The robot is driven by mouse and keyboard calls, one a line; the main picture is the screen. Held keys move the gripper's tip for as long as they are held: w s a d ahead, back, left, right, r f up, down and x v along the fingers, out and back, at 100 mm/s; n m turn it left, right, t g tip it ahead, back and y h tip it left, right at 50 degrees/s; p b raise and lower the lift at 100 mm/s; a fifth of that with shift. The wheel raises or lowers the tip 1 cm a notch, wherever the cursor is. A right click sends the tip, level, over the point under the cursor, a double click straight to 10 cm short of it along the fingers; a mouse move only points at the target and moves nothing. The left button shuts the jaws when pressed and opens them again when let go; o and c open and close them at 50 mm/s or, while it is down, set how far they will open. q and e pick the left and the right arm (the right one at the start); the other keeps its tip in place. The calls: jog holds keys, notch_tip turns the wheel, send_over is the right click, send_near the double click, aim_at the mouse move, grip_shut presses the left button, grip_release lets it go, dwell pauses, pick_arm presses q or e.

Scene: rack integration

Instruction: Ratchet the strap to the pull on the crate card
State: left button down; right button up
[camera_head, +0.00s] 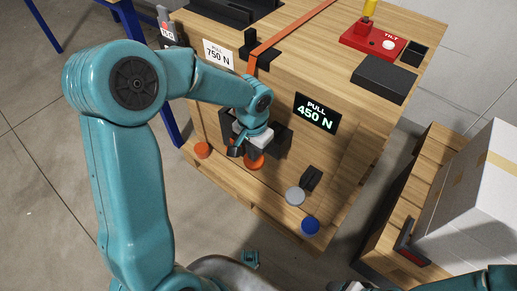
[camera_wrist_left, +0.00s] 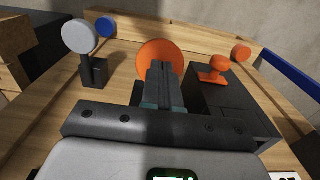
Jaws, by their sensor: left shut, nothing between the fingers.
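The wooden crate (camera_head: 345,150) has an orange strap (camera_head: 290,37) running over its top edge and down the front. The white crate card (camera_head: 218,54) reads PULL 750 N. A dark display (camera_head: 317,113) on the front reads PULL 450 N. My left gripper (camera_head: 236,149) is shut and empty at a black ratchet block (camera_head: 282,137) low on the crate front. In the left wrist view its closed fingers (camera_wrist_left: 163,72) overlap a large orange disc (camera_wrist_left: 152,52); I cannot tell whether they touch. The black block (camera_wrist_left: 225,108) with an orange knob (camera_wrist_left: 213,69) is beside them.
A red TILT box (camera_head: 373,40) sits on the crate top. Grey (camera_head: 295,196), blue (camera_head: 310,226) and orange (camera_head: 202,150) discs line the lower front edge. A black post (camera_head: 311,179) stands near the grey disc. A white carton (camera_head: 480,200) on pallet wood is at right.

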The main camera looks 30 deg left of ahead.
pick_arm(q)
jog(key=shift+f+b, duration=0.55)
jog(key=shift+f, duration=0.65)
jog(key=shift+r+p, duration=2)
jog(key=shift+r, duration=0.5)
notch_tip(320, 180, up, 7)
jog(key=p, duration=0.5)
jog(key=shift+p, duration=0.3)
